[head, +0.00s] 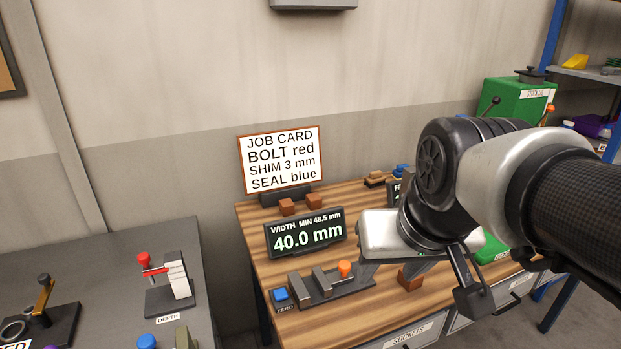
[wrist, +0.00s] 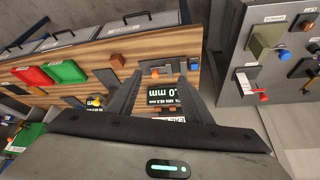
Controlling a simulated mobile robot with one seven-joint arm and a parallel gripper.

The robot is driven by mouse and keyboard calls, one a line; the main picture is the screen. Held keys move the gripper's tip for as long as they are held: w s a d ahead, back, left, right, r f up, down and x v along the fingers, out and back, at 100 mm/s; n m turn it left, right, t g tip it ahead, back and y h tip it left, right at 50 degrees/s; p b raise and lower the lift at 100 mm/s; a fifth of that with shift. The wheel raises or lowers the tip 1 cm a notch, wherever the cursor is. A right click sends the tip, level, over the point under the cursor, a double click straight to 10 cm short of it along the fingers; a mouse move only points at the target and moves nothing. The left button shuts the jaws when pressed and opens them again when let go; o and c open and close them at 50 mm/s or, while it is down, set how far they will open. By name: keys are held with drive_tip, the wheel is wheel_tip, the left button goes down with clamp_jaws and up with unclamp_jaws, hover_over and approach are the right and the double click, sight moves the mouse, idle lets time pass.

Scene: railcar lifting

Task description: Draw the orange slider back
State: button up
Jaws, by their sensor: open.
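The orange slider (head: 345,268) is a small orange knob on a dark grey gauge (head: 320,288) with upright grey jaws, lying near the front edge of the wooden bench. A display (head: 305,234) behind it reads 40.0 mm, under the words WIDTH MIN 48.5 mm. My gripper (head: 388,278) is open and empty, pointing down just to the right of the slider and apart from it. In the wrist view my gripper's two fingers (wrist: 151,62) are spread wide over the bench, with the gauge seen beyond and between them. My arm hides part of the bench's right side.
A blue ZERO button (head: 280,295) is at the gauge's left end. Brown blocks (head: 287,207) stand behind the display, beside a job card (head: 282,158). Another brown block (head: 410,279) is near my gripper. A grey table (head: 100,265) with other devices stands at left.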

drive_tip(key=w+f+b, duration=0.3)
drive_tip(key=w+f, duration=0.1)
drive_tip(key=w, duration=0.8)
drive_tip(key=b, duration=0.2)
approach(345, 264)
drive_tip(key=shift+m+g, duration=0.3)
drive_tip(key=shift+g, duration=0.1)
drive_tip(key=x, duration=0.5)
drive_tip(key=b+x, duration=0.1)
drive_tip(key=x, duration=0.2)
drive_tip(key=shift+w+a, duration=0.1)
drive_tip(key=shift+w, duration=0.2)
